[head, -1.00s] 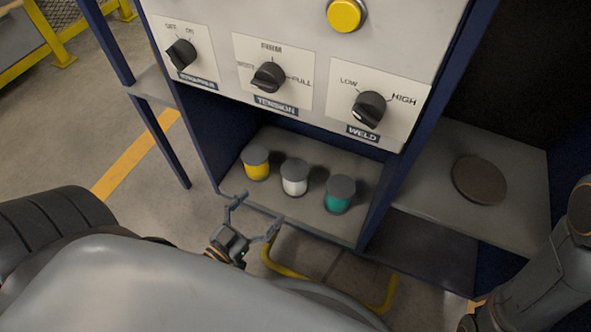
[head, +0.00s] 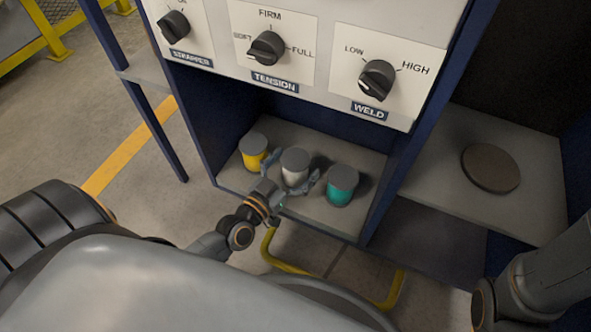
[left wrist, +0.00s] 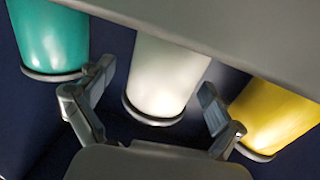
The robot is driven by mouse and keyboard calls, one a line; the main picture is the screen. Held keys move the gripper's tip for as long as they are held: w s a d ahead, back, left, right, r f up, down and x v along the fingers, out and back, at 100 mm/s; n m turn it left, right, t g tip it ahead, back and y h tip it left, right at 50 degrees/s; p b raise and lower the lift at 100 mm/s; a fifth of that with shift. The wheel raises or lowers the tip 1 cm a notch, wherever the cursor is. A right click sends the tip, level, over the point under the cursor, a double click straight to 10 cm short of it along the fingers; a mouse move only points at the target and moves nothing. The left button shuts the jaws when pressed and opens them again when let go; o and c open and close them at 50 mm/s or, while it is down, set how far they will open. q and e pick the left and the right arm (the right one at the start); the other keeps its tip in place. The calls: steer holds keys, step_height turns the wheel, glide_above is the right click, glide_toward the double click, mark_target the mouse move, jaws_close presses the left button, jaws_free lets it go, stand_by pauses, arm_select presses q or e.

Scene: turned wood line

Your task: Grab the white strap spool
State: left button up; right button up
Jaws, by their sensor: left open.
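The white strap spool (head: 294,172) has a grey cap and stands upright on the shelf between a yellow spool (head: 253,158) and a teal spool (head: 342,187). My left gripper (head: 290,180) is open, with its fingers on either side of the white spool's near face. In the left wrist view the white spool (left wrist: 162,75) fills the space ahead of the two open fingers (left wrist: 150,105). The teal spool (left wrist: 52,38) is close to one finger and the yellow spool (left wrist: 270,118) close to the other. I cannot tell whether a finger touches any spool. My right gripper is not in view.
The shelf (head: 230,180) lies in a blue cabinet bay under a panel with black knobs (head: 376,80). A round brown disc (head: 490,168) lies on the grey shelf at right. A yellow tube (head: 285,267) runs below the front edge.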

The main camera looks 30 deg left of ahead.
arm_select(q)
steer(key=c, duration=1.5)
steer(key=shift+r, duration=0.15)
